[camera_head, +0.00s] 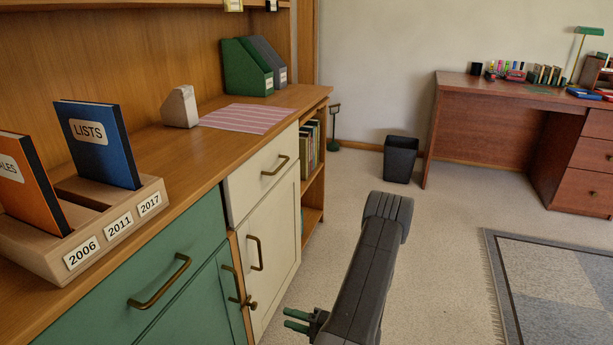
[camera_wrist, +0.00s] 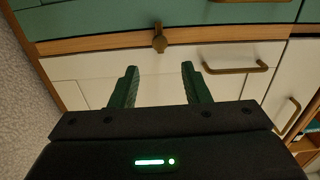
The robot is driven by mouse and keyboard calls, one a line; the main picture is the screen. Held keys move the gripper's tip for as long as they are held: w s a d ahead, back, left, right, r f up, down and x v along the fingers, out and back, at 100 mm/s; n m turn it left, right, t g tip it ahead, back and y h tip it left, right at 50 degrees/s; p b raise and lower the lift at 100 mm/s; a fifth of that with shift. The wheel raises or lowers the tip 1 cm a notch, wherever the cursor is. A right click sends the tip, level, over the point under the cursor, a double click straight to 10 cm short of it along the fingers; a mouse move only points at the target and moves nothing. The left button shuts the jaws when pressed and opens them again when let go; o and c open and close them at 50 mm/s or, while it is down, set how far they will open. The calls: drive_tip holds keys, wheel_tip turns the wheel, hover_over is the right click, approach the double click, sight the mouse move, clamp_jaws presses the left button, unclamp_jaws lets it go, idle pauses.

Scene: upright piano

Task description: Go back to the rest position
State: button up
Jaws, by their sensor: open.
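My gripper (camera_wrist: 158,88) has two green fingers set well apart, with nothing between them. In the wrist view the fingers face a white cabinet front (camera_wrist: 130,75), with a brass knob (camera_wrist: 160,38) beyond and between the fingertips. In the head view my gripper (camera_head: 296,320) is low, at the bottom middle, in front of the sideboard's green and cream doors. My dark arm link slopes up to the right from it. Whether the fingers touch the cabinet cannot be told.
The sideboard (camera_head: 200,139) runs along the left, with protruding brass handles (camera_head: 160,282). On it stand a wooden holder (camera_head: 150,188) with a blue binder (camera_head: 97,143) and an orange binder (camera_head: 25,180). A black bin (camera_head: 400,160) and a desk (camera_head: 480,125) stand beyond.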

sight(256, 306)
drive_tip(key=b+x, duration=0.3)
drive_tip(key=x, duration=1)
drive_tip(key=shift+f, duration=0.1)
drive_tip(key=m, duration=0.5)
drive_tip(key=shift+d, duration=0.15)
drive_tip(key=m, duration=0.5)
